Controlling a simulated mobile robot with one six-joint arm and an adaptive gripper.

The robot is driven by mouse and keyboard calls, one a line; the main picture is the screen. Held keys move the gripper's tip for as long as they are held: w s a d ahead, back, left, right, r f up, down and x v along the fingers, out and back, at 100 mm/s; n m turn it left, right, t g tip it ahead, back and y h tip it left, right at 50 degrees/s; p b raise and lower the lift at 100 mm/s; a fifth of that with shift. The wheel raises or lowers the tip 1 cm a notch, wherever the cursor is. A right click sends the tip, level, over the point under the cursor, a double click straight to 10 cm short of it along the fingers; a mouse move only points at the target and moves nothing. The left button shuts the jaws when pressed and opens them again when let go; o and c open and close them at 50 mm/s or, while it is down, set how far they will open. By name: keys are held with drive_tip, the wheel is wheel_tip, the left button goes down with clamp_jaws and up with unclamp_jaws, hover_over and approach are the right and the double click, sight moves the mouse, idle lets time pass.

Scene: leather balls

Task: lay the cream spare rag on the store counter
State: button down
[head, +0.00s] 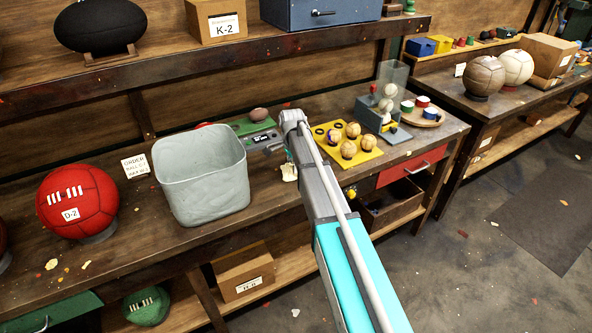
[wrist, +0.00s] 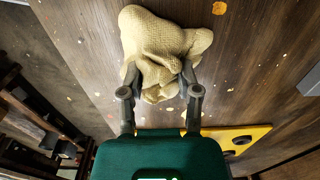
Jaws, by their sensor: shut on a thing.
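The cream rag (wrist: 160,38) is a bunched, knitted-looking cloth in the wrist view. My gripper (wrist: 160,78) is shut on its lower folds, with one finger on each side. The rag bulges out beyond the fingertips over the brown wooden counter (wrist: 245,70). I cannot tell whether it touches the wood. In the head view a small part of the rag (head: 289,172) shows just left of my arm, over the counter (head: 272,200). My arm hides most of the gripper there.
A grey bin (head: 203,180) stands left of the rag. A yellow tray (head: 350,143) with several balls lies to the right. A green scale-like device (head: 262,138) is behind. A red ball (head: 78,203) sits far left. Bare wood lies in front of the rag.

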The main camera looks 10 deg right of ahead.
drive_tip(key=shift+f, duration=0.25)
drive_tip(key=shift+c, duration=1.5)
unclamp_jaws()
drive_tip(key=shift+r, duration=0.15)
wheel_tip(320, 180, up, 12)
drive_tip(key=p, duration=1.2)
drive_tip(key=shift+s, duration=0.15)
